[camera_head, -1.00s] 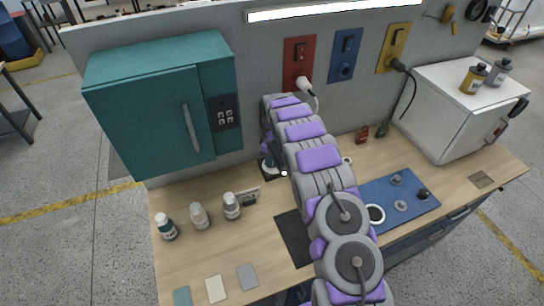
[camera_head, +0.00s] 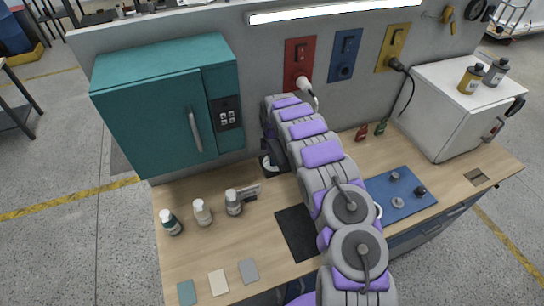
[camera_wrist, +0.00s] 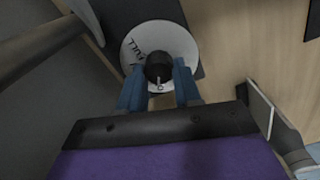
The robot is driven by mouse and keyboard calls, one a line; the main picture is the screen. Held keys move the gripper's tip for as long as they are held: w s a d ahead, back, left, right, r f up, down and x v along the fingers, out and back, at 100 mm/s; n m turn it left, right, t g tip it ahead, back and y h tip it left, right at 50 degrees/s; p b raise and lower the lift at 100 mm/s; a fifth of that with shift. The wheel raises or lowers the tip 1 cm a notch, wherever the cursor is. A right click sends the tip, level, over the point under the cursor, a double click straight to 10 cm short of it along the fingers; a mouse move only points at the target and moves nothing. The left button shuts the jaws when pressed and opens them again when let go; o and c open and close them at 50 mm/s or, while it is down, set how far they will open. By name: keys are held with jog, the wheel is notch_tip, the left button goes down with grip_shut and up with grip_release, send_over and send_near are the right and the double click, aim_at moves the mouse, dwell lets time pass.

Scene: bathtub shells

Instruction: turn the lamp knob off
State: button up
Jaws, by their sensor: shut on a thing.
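The black knob (camera_wrist: 159,66) sits on a round white dial (camera_wrist: 138,46) with dark lettering, on a dark base. In the wrist view, my gripper (camera_wrist: 160,76) has its two blue fingers closed on either side of the knob, holding it. In the head view, part of the dial (camera_head: 268,166) shows on the worktop left of my arm; the knob and fingertips are hidden there. The long lamp (camera_head: 345,10) above the wall panel is lit bright white.
A teal cabinet (camera_head: 165,105) stands at left, with several bottles (camera_head: 203,212) in front of it. Red (camera_head: 298,62), blue (camera_head: 343,57) and yellow (camera_head: 392,48) panels are on the wall. A blue board (camera_head: 400,197) and a white box (camera_head: 455,95) are at right.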

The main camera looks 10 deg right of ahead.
jog(key=shift+d, duration=0.1)
jog(key=o, duration=1)
jog(key=shift+d, duration=0.15)
jog(key=shift+o, duration=0.2)
jog(key=shift+w+r, duration=0.1)
jog(key=shift+r, duration=3.6)
